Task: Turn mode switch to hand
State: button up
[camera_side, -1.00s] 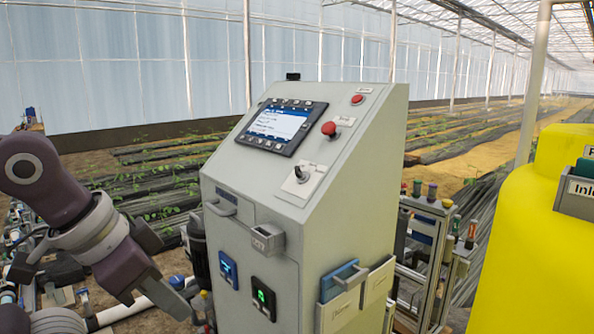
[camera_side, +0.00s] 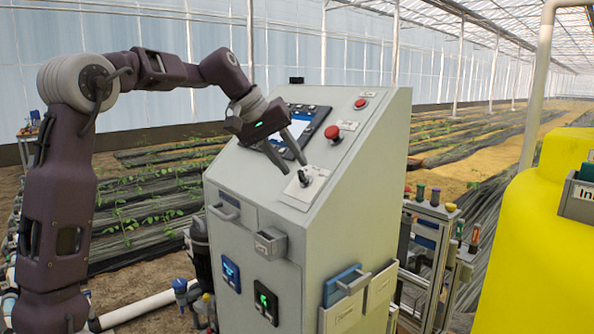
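The mode switch (camera_side: 305,177) is a small dark-and-silver knob on a pale plate on the sloped face of the grey control cabinet (camera_side: 245,180). Its exact pointing direction is too small to read. My gripper (camera_side: 285,160) is above and to the left of the switch, with its two fingers spread apart and nothing between them. The fingertips look close to the switch, but I cannot tell whether they touch it. My gripper and wrist cover part of the display screen (camera_side: 303,130).
A red mushroom button (camera_side: 333,132) sits just above the switch, with a smaller red button (camera_side: 361,103) higher up. A drawer-like box (camera_side: 271,243) and a handle (camera_side: 224,213) stick out from the cabinet front. A yellow tank (camera_side: 530,240) stands at right.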

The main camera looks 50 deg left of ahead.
aim_at(300, 172)
jog(key=shift+x, duration=1.6)
grip_shut()
jog(key=m, duration=0.4)
jog(key=shift+d+r+y, duration=0.1)
jog(key=shift+y, duration=0.3)
jog(key=shift+d+m+g+y, duration=0.1)
jog(key=shift+m+g+y, duration=0.2)
jog(key=shift+m, duration=1.7)
grip_release()
